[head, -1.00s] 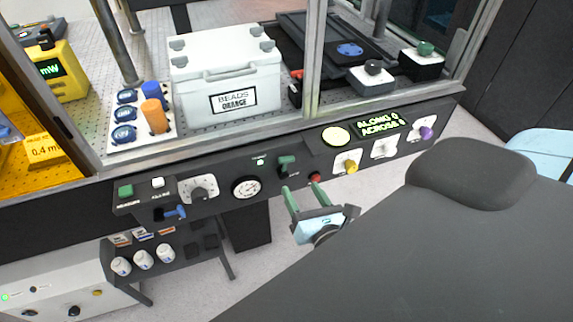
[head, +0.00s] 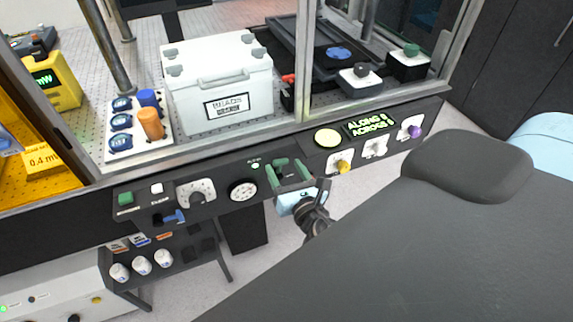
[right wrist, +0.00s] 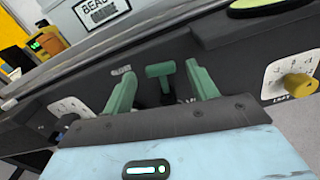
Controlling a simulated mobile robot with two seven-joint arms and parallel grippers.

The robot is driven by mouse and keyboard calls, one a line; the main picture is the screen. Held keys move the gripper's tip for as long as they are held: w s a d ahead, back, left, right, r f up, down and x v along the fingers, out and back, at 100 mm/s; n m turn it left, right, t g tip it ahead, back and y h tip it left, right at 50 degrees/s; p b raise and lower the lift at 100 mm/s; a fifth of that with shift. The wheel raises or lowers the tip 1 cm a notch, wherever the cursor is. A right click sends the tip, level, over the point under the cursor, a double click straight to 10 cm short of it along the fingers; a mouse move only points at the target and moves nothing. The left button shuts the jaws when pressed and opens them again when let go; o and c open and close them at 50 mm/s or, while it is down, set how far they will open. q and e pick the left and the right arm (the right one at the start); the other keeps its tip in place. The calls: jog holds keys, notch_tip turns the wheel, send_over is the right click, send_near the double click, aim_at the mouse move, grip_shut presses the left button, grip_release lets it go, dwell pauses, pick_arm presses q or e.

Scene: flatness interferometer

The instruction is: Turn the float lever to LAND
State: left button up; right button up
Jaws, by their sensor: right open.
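The float lever is taken to be the green T-shaped handle (head: 282,162) on the dark front panel. In the right wrist view the green handle (right wrist: 160,71) stands between the two green fingers, with its dark stem below. My right gripper (head: 287,172) is open in front of the panel, one finger on each side of the handle. In the right wrist view the fingers of the right gripper (right wrist: 160,80) show gaps to the handle on both sides. The position markings around the lever are not readable. My left gripper is not in view.
A dial gauge (head: 243,190) and grey knob (head: 196,193) sit left of the lever. A white box (head: 220,80) stands behind the frame above. A blue lever (head: 173,217) is lower left.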

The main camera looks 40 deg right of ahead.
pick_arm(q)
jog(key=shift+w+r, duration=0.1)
pick_arm(e)
jog(key=shift+w+d, duration=0.2)
jog(key=shift+w, duration=0.5)
jog(key=c, duration=1)
